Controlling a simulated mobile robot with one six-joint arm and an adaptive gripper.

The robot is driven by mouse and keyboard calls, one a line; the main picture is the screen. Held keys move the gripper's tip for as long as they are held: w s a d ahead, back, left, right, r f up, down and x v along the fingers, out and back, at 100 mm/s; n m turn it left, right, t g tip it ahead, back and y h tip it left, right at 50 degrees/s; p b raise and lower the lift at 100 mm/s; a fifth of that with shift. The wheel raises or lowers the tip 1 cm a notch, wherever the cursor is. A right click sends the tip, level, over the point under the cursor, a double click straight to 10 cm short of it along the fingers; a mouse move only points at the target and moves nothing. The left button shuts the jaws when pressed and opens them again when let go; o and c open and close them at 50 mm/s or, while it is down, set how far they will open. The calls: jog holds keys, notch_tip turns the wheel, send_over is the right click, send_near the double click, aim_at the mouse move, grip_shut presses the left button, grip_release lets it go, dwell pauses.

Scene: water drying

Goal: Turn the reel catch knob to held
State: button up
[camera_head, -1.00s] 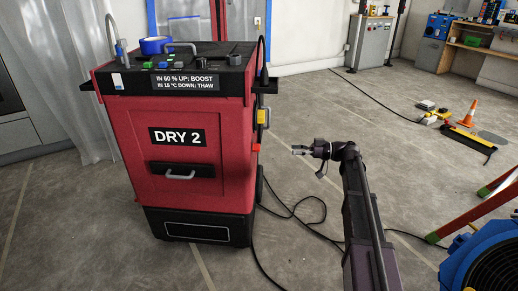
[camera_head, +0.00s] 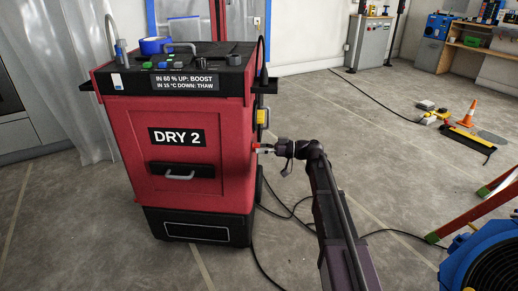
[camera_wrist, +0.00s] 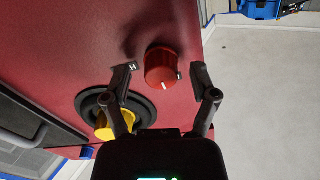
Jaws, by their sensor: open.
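The red reel catch knob (camera_wrist: 160,66) sticks out of the red side panel of the dryer in the wrist view. A white line on the knob points toward the bottom of the picture. A letter H (camera_wrist: 133,67) is on the panel left of the knob; a small dark mark with a pale letter, unreadable, is at its right. My gripper (camera_wrist: 160,76) is open, with one finger on each side of the knob and visible gaps between. In the head view my gripper (camera_head: 264,148) is at the dryer's right side and the knob is mostly hidden.
A yellow part (camera_wrist: 115,124) on a black round mount sits close to the left finger. The DRY 2 cabinet (camera_head: 190,115) stands upright. A black cable (camera_head: 290,212) lies on the floor near my arm. A blue fan (camera_head: 487,262) is at right.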

jog(key=shift+a, duration=0.4)
grip_shut()
jog(key=shift+d, duration=0.15)
